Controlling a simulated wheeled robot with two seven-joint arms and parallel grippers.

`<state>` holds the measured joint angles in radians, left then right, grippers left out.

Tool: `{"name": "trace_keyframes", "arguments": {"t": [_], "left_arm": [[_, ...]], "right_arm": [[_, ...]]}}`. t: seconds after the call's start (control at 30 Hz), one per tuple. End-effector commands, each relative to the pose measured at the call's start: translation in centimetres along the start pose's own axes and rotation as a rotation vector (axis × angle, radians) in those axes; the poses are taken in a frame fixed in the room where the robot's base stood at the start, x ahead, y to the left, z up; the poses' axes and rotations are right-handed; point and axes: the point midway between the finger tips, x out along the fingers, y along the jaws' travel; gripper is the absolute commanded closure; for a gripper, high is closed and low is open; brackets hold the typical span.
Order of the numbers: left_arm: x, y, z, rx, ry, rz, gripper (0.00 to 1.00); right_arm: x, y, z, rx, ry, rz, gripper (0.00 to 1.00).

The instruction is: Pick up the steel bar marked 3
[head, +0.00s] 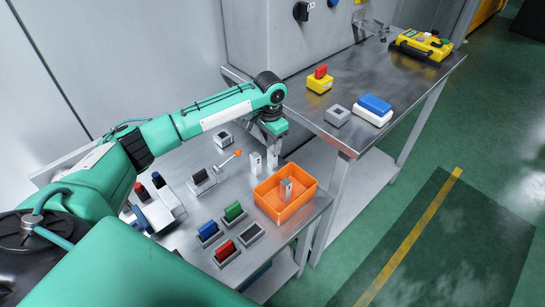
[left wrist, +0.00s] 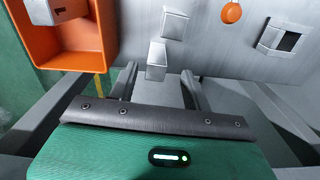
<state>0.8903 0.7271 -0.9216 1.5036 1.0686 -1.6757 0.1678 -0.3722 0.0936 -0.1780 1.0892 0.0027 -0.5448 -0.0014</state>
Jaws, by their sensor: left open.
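Two steel bars stand upright on the metal table, one on the left (head: 256,163) and one to its right (head: 272,158). A third steel bar (head: 286,189) stands in the orange tray (head: 305,202); its top carries a mark like 1 in the left wrist view (left wrist: 62,7). I cannot read a 3 on any bar. My left gripper (head: 270,143) is open above the two table bars, pointing down. In the left wrist view one bar (left wrist: 157,60) shows between the open fingertips (left wrist: 159,76), and another bar (left wrist: 174,25) stands beyond it. My right gripper is not in view.
A post with an orange knob (head: 228,162) stands left of the bars. Blue (head: 208,230), green (head: 234,211) and red (head: 225,250) parts sit in holders at the front. A higher bench (head: 360,143) to the right carries a yellow box (head: 320,84) with a red top.

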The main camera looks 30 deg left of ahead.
Motion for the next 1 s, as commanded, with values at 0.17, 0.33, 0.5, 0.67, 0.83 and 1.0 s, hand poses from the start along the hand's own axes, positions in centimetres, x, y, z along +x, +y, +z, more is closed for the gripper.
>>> {"name": "trace_keyframes", "arguments": {"t": [0.17, 0.33, 0.5, 0.67, 0.83, 1.0], "left_arm": [[1.8, 0.3, -0.3, 0.0, -0.003, 0.001, 0.51], [4.4, 0.4, -0.5, 0.001, -0.002, 0.001, 0.51], [5.3, 0.4, -0.5, 0.001, 0.0, 0.0, 0.51], [5.3, 0.4, -0.5, 0.001, 0.0, 0.0, 0.51], [5.3, 0.4, -0.5, 0.001, 0.0, 0.0, 0.8], [5.3, 0.4, -0.5, 0.001, 0.0, 0.0, 1.0]], "right_arm": [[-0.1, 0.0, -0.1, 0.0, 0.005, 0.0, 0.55], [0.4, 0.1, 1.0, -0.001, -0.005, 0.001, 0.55], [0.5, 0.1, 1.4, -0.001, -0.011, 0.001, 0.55], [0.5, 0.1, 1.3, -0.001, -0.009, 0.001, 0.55], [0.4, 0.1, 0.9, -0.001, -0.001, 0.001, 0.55], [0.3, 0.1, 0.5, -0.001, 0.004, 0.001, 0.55]]}}
